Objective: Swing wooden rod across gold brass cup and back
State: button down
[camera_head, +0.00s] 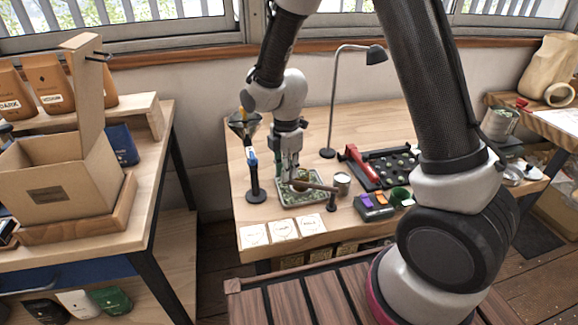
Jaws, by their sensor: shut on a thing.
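The wooden rod (315,186) lies roughly level above the table. Its right end meets a short dark post (332,203), and its left end is at my gripper. My gripper (292,180) points down over the green-filled tray (284,203) and is shut on the rod near its left end. The rod passes over the tray's right part. A small round metal cup (342,182) stands upright just behind and right of the rod's right end. It looks greyish, and I cannot tell whether it is the gold brass cup. No clearly gold cup shows.
A black stand (255,196) rises left of the tray. Cards (284,228) lie along the front edge. A black gridded tray (384,167), a box with purple and orange parts (373,206) and a desk lamp (331,110) stand to the right and behind.

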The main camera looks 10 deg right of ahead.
jog(key=shift+s+a, duration=0.15)
dwell(0.4)
jog(key=c, duration=1.3)
grip_release()
notch_tip(320, 180, up, 12)
